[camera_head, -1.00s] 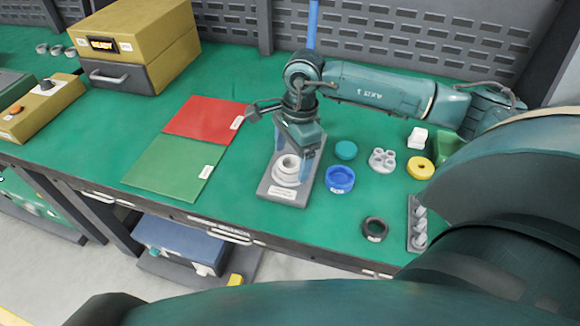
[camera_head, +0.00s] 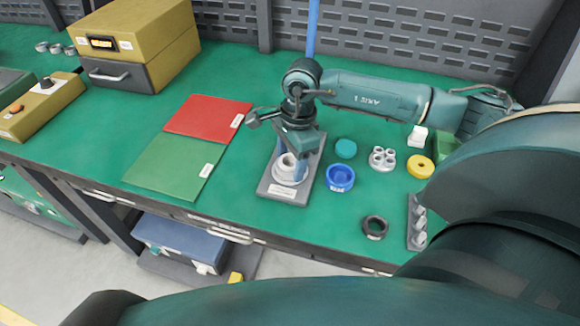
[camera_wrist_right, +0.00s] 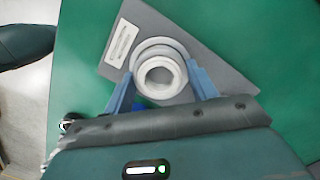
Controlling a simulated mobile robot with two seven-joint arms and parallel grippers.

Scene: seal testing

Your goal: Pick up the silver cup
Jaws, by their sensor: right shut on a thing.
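The silver cup (camera_head: 286,165), pale and ring-shaped from above, sits upright in a round white seat on a grey plate (camera_head: 284,193) with a white label. It also shows in the right wrist view (camera_wrist_right: 160,89), with an open round top. My right gripper (camera_head: 293,165) reaches down over it with its blue fingers, one on each side, and is shut on the cup. In the right wrist view the fingers (camera_wrist_right: 163,78) flank the cup at left and right. Whether the cup is clear of its seat cannot be told. My left gripper is not in view.
A blue ring-like dish (camera_head: 340,178), a teal lid (camera_head: 346,149), a grey cluster of cups (camera_head: 382,158), a yellow ring (camera_head: 420,167) and a dark ring (camera_head: 375,227) stand to the right. Red (camera_head: 208,117) and green (camera_head: 172,167) mats lie flat at left.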

